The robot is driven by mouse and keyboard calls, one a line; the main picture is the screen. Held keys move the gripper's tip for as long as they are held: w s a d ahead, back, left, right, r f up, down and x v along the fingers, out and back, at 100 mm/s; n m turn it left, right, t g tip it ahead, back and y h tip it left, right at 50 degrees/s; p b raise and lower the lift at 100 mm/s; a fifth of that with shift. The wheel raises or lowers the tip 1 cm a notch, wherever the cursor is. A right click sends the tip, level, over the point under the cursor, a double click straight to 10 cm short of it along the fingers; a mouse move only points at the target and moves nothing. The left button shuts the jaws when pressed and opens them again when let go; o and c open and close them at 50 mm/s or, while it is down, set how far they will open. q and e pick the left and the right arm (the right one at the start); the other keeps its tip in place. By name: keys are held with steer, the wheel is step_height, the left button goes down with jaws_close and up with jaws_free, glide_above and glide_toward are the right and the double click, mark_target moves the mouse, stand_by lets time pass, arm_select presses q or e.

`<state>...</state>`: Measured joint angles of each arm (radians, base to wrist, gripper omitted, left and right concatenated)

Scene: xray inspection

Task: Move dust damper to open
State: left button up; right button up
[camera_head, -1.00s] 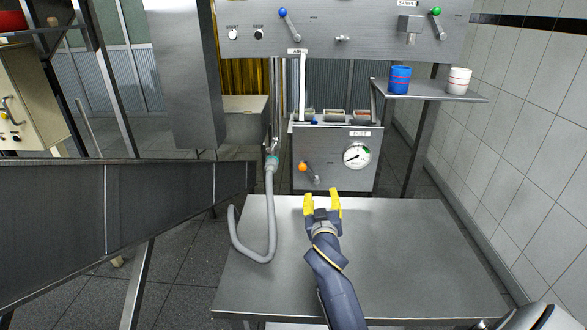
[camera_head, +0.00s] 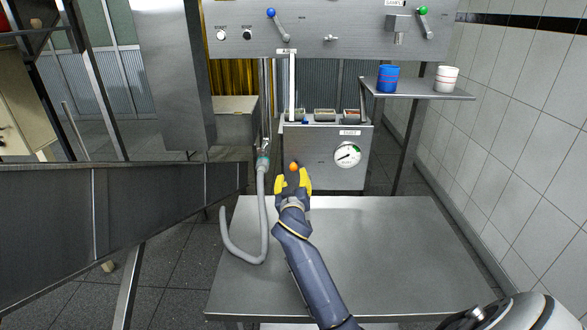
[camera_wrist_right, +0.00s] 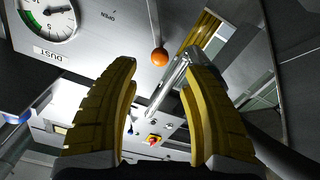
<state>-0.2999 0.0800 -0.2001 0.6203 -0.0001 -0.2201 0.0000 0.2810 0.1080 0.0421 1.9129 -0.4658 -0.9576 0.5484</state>
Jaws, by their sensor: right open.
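The dust damper is a lever with an orange knob (camera_head: 294,166) on the front of the grey dust box (camera_head: 335,165). In the right wrist view the orange knob (camera_wrist_right: 159,57) shows ahead of the fingertips, with its thin rod running up beside an OPEN mark. My right gripper (camera_head: 293,183) is open, its yellow fingers just in front of the knob and below it in the head view. In the right wrist view my right gripper (camera_wrist_right: 158,75) has the knob between the lines of its fingers, apparently not gripped. The lever's rod is hidden in the head view. My left gripper is out of view.
A round dial gauge (camera_head: 347,155) sits on the box to the right of the knob. A grey hose (camera_head: 262,215) hangs at the left over the steel table (camera_head: 370,260). A blue cup (camera_head: 388,78) and a white cup (camera_head: 446,79) stand on a side shelf. The table is mostly clear.

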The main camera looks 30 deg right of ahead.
mark_target(293, 170)
steer(key=x, duration=0.7)
steer(key=shift+w+d, duration=0.1)
steer(key=shift+o, duration=0.2)
jaws_close()
stand_by(0.4)
